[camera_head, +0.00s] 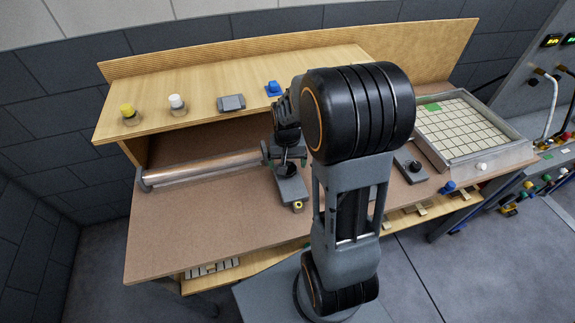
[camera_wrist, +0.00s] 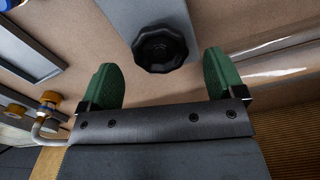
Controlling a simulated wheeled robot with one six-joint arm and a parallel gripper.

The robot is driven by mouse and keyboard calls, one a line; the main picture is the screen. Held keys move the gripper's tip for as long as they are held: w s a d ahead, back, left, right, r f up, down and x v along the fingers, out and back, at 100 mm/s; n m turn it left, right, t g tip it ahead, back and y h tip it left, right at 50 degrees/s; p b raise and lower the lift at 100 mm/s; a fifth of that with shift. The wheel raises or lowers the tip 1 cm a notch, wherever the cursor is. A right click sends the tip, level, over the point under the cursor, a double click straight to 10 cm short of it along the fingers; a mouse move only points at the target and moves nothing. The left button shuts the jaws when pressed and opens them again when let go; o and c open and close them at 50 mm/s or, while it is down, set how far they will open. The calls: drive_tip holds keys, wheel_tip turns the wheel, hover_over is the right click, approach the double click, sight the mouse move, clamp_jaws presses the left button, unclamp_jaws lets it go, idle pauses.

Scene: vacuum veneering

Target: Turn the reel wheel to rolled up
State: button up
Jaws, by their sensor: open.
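The reel wheel, a black lobed knob (camera_wrist: 161,48), sits on a grey plate (camera_wrist: 150,12) in the wrist view. My gripper (camera_wrist: 164,78) is open, with one green finger on each side of the wheel and slightly short of it. Gaps show on both sides, and neither finger appears to touch it. In the head view, my gripper (camera_head: 288,152) is over the grey plate (camera_head: 291,188) at the right end of the long roller (camera_head: 205,166). The wheel is largely hidden there by my arm and gripper.
A shelf (camera_head: 185,125) with yellow, white, grey and blue controls overhangs the back of the brown bench (camera_head: 200,230). A framed grid tray (camera_head: 425,150) lies right. A brass fitting with a bent pipe (camera_wrist: 47,110) shows left in the wrist view. The bench's front left is clear.

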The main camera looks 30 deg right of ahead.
drive_tip(key=shift+f, duration=1.25)
drive_tip(key=shift+c, duration=0.3)
drive_tip(key=c, duration=0.8)
drive_tip(key=shift+c, duration=0.2)
drive_tip(key=shift+m, duration=0.3)
drive_tip(key=m, duration=0.3)
drive_tip(key=shift+b, duration=0.4)
drive_tip(key=shift+m, duration=2)
